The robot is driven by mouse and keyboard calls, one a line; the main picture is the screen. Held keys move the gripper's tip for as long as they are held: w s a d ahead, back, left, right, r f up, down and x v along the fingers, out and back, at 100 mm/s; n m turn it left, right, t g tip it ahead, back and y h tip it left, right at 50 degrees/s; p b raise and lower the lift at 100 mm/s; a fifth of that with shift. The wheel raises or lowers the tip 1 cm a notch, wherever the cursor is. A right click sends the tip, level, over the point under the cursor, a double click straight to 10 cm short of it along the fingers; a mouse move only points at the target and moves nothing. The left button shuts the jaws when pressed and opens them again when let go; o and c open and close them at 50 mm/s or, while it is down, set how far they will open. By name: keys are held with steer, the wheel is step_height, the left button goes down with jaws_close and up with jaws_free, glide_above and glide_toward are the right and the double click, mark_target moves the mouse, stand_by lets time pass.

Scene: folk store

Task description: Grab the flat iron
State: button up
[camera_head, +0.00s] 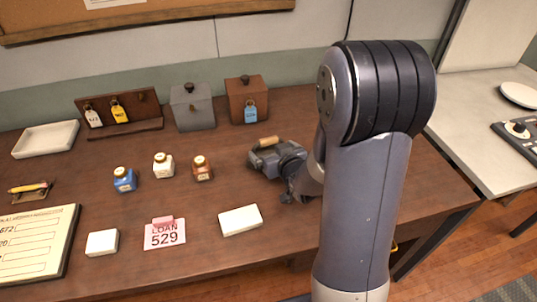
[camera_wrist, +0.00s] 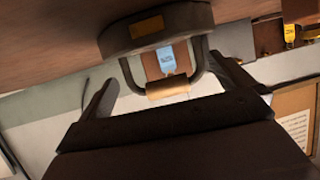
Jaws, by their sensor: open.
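The flat iron (camera_head: 268,142) is on the brown table, its wooden handle showing just beyond my gripper (camera_head: 284,160) in the head view. My gripper hides part of it there. In the wrist view the flat iron (camera_wrist: 150,32) appears upside down: a dark base with a metal frame and a light wooden handle (camera_wrist: 168,88). My gripper (camera_wrist: 162,74) is open, one finger to the left and one to the right of the handle. I cannot tell whether either finger touches the iron.
A grey box (camera_head: 193,108) and a brown box (camera_head: 247,100) with a blue tag stand behind the iron. Several small bottles (camera_head: 163,165) stand to its left. A white block (camera_head: 240,220) and a LOAN 529 card (camera_head: 164,236) lie nearer. Table right of the boxes looks clear.

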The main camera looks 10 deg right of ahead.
mark_target(267, 150)
steer(key=shift+p+x, duration=0.6)
steer(key=shift+x, duration=1.95)
steer(key=shift+a, duration=0.15)
steer(key=shift+c, duration=0.3)
steer(key=c, duration=1.7)
steer(key=shift+o, duration=0.2)
steer(key=shift+w+r, duration=0.15)
steer(key=shift+r, duration=0.1)
